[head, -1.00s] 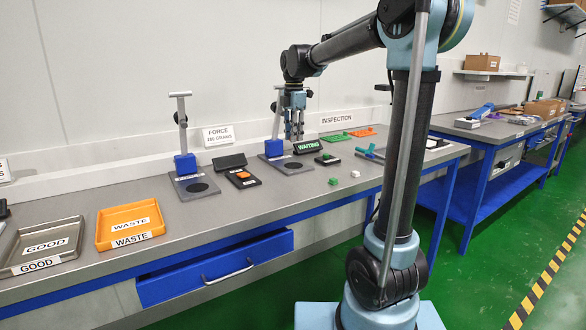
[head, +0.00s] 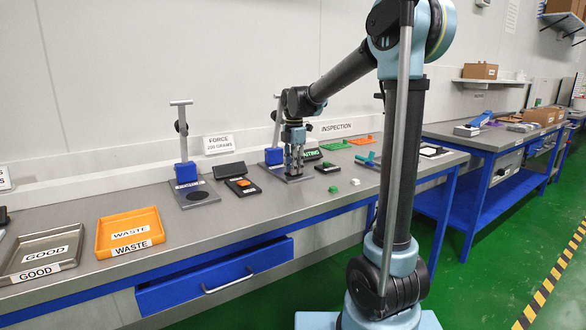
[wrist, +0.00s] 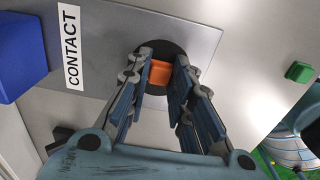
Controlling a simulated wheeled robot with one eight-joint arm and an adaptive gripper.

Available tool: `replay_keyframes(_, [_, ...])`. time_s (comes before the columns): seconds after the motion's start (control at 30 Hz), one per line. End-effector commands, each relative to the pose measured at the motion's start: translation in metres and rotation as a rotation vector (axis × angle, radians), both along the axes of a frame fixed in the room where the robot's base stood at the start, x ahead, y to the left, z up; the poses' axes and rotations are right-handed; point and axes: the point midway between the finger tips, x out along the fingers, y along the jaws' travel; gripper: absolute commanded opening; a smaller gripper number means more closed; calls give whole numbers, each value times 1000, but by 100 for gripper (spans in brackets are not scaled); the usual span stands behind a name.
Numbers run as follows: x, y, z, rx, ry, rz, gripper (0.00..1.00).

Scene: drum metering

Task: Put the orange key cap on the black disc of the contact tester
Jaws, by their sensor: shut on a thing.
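The orange key cap (wrist: 160,73) is between the fingertips of my gripper (wrist: 162,65) in the wrist view. My gripper is shut on it. Behind the cap is the black disc (wrist: 158,47) of the contact tester, partly covered by the cap and fingers. I cannot tell whether the cap touches the disc. The tester's grey plate (wrist: 200,35) carries a CONTACT label (wrist: 70,47), with a blue block (wrist: 20,50) at the left. In the head view my gripper (head: 293,172) points down low over the tester, whose blue block (head: 273,156) shows beside it; the cap is hidden there.
A green cap (head: 332,190) and a white cap (head: 355,182) lie right of the tester. A black unit with an orange piece (head: 243,183) stands left of it, then the force tester's plate (head: 180,196). An orange WASTE tray (head: 150,214) and metal GOOD tray (head: 72,232) are farther left.

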Motion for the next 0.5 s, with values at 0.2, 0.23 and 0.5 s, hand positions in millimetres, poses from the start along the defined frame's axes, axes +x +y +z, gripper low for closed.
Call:
replay_keyframes(0.2, [0, 1, 0, 0, 0, 1, 12])
replay_keyframes(0.23, [0, 1, 0, 0, 0, 1, 12])
replay_keyframes(0.5, [0, 1, -1, 0, 0, 2, 41])
